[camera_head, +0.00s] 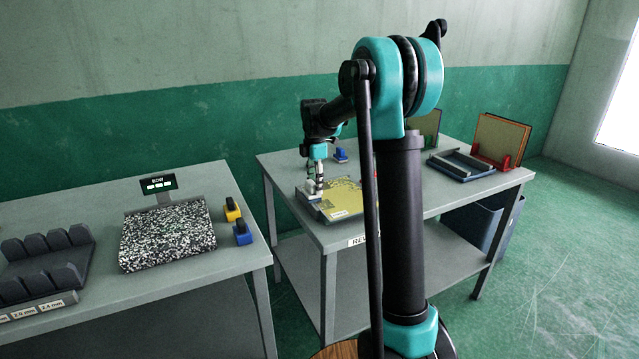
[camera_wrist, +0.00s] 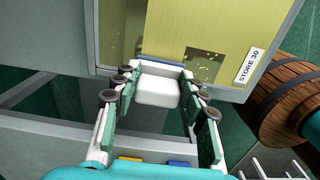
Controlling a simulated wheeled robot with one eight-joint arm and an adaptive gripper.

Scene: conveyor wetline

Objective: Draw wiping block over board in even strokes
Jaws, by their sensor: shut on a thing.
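My gripper (camera_wrist: 160,100) is shut on a white wiping block (camera_wrist: 158,88), which sits between its fingers in the wrist view. In the head view my gripper (camera_head: 317,185) reaches down at the left edge of the yellow-green board (camera_head: 347,203). The board also shows in the wrist view (camera_wrist: 170,30), just beyond the block, with a white "STORE 30" label (camera_wrist: 249,66), a dark patch and small pale specks. The block is at the board's edge; I cannot tell whether it touches the surface. My arm hides part of the board's right side in the head view.
A blue-and-dark block (camera_head: 340,156) stands behind the board. A tray (camera_head: 460,165) and a red rack with boards (camera_head: 502,138) stand at right.

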